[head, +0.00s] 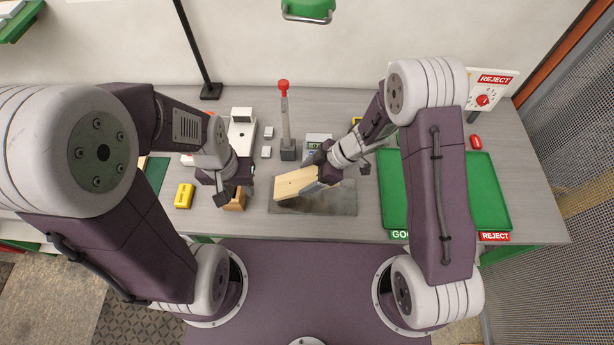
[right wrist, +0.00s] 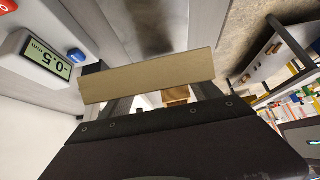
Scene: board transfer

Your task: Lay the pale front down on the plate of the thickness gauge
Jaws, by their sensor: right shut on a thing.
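In the right wrist view the pale front (right wrist: 150,76) lies across the shut fingers. The thickness gauge (head: 314,141) stands just behind my right gripper. My left gripper (head: 234,187) looks open, low over the left of the table beside a brown wooden block (head: 236,200).
A yellow block (head: 184,196) and a white device (head: 242,125) are at left. A green tray (head: 490,205) is at right, partly behind my right arm.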

